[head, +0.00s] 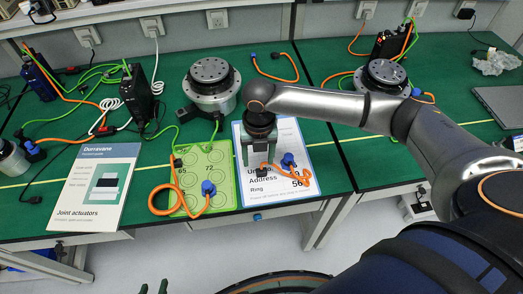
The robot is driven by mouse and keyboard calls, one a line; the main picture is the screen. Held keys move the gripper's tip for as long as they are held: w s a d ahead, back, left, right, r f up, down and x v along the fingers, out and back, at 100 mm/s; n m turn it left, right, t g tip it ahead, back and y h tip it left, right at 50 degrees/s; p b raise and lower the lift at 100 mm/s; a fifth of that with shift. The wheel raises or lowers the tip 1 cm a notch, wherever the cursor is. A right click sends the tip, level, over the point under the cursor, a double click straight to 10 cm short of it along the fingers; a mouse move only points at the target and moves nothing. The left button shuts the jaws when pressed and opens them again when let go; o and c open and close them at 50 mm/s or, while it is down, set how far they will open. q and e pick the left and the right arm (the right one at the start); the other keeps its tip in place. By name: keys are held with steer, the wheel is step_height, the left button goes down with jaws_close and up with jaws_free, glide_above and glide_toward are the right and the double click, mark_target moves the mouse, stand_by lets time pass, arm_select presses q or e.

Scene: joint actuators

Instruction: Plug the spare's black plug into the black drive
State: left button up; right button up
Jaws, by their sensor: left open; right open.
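My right gripper (257,158) is open, pointing down over a white sheet (241,190). A short orange cable (300,178) with a blue plug (288,160) lies on that sheet, partly behind the gripper. Another orange cable (160,209), with a blue plug (208,188) and a dark end (177,162), lies on the green card (222,196). I cannot tell which cable is the spare. One black drive (139,94) stands left of centre with cables attached; another black drive (390,43) stands at the back right.
A round grey actuator (211,83) stands mid-table; another (382,76) is behind my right arm. A loose orange cable (279,79) lies at the back. A blue-sided drive (38,76), tangled cables and a booklet (92,188) fill the left. A laptop (503,104) sits right.

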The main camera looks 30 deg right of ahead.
mark_target(261, 170)
steer(key=shift+w+d+r, duration=0.2)
steer(key=shift+w+d, duration=0.15)
steer(key=shift+d, duration=0.35)
step_height(261, 170, down, 5)
steer(key=b, duration=0.5)
steer(key=shift+r+b, duration=0.2)
steer(key=shift+b, duration=0.2)
steer(key=shift+f, duration=1.6)
steer(key=shift+c, duration=0.2)
steer(key=c, duration=0.3)
jaws_close()
